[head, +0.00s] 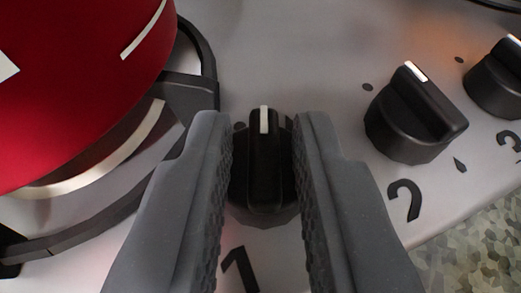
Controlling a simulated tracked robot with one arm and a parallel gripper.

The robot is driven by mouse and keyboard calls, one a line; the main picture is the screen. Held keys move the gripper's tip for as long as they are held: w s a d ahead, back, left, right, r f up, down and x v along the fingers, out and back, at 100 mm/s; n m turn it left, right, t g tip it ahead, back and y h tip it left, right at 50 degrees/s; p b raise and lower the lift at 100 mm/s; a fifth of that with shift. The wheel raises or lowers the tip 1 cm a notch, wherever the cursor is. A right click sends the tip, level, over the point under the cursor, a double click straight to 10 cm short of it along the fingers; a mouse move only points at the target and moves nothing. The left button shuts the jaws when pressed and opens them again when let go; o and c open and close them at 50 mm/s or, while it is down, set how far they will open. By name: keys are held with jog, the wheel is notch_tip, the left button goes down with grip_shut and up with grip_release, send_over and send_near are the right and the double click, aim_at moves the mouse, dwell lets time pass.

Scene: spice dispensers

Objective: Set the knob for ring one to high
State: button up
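The knob for ring one (264,181) is black with a white pointer line, and the line points straight up in the picture, toward the far side. A partly covered "1" (240,270) is printed on the panel just below it. My gripper (262,135) has one grey finger on each side of this knob. The fingers lie close along its sides, the left one very near or touching. I cannot tell whether they press on it. Parts of the knob's sides and any marks beside it are hidden by the fingers.
Knob two (415,115) stands to the right, its white line pointing up and left. Knob three (500,78) is at the right edge. A red pot (85,80) stands on a black burner grate (195,90) at left. The pale panel (300,50) is bare behind the knob.

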jog(key=shift+o, duration=0.6)
jog(key=shift+s+f+g, duration=0.15)
jog(key=shift+s+f, duration=0.2)
jog(key=shift+f, duration=0.3)
jog(key=shift+s+f+g, duration=0.15)
jog(key=shift+s+f, duration=0.2)
jog(key=shift+f, duration=0.25)
jog(key=o, duration=0.3)
jog(key=w+r+p+v, duration=0.1)
jog(key=r+p+v, duration=0.1)
jog(key=v, duration=0.9)
jog(key=shift+s, duration=0.4)
jog(key=shift+v, duration=0.85)
